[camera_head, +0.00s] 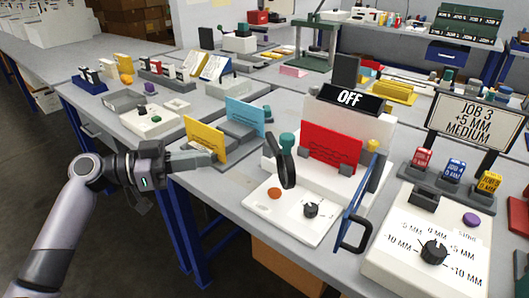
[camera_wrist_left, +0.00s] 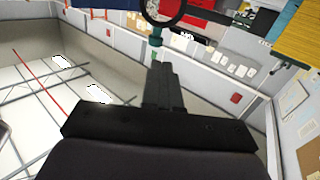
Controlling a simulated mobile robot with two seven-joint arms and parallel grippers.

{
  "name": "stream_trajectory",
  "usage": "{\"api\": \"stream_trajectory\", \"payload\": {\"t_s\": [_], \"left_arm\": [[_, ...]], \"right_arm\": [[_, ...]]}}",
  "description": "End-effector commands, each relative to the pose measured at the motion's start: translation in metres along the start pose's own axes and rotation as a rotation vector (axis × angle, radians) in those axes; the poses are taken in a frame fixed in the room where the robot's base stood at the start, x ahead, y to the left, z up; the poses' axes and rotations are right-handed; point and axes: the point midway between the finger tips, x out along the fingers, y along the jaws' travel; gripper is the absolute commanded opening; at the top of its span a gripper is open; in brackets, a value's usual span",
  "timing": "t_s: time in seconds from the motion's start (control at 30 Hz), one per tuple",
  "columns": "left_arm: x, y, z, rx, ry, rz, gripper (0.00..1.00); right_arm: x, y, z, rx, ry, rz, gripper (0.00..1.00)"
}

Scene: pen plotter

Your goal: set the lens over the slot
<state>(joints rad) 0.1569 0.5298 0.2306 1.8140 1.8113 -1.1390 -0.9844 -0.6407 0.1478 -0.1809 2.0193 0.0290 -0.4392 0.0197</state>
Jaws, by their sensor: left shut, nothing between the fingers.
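The lens, a black ring (camera_head: 290,168) on a teal-topped post (camera_head: 287,140), stands at the front left of the white device with a red card (camera_head: 330,148). The ring also shows at the top of the left wrist view (camera_wrist_left: 161,24). My left gripper (camera_head: 212,157) is shut and empty, to the left of the lens and apart from it. Its fingertips are close to the yellow card (camera_head: 204,138); I cannot tell whether they touch. Its closed fingers show in the left wrist view (camera_wrist_left: 163,85). I cannot make out which slot is meant. My right gripper is out of view.
A blue card (camera_head: 245,115) stands behind the yellow one. The white device has an orange button (camera_head: 274,193), a black knob (camera_head: 311,210) and an "OFF" sign (camera_head: 349,98). A blue bar with a black handle (camera_head: 355,236) rises at its right. A dial panel (camera_head: 432,252) lies further right.

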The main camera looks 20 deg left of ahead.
Motion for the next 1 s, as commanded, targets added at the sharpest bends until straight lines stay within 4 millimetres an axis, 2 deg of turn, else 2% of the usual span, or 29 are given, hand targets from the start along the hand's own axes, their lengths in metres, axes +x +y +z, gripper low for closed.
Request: {"api": "stream_trajectory", "payload": {"t_s": [0.13, 0.27, 0.43, 0.7, 0.83, 1.0], "left_arm": [[-0.002, 0.002, -0.014, 0.033, 0.036, 0.033, 0.00], [0.010, 0.002, -0.018, 0.033, 0.042, 0.035, 0.00], [0.043, 0.004, -0.020, 0.031, 0.042, 0.036, 0.00], [0.100, 0.006, -0.022, 0.030, 0.040, 0.035, 0.00], [0.120, 0.007, -0.022, 0.030, 0.039, 0.034, 0.00], [0.134, 0.007, -0.021, 0.031, 0.038, 0.033, 0.00]], "right_arm": [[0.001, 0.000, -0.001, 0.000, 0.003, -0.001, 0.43], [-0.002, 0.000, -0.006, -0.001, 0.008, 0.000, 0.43], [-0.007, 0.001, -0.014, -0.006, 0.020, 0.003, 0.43], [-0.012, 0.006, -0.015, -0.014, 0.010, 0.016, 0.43], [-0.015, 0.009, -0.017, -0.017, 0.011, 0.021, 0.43], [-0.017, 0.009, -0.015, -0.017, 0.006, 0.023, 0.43]]}}
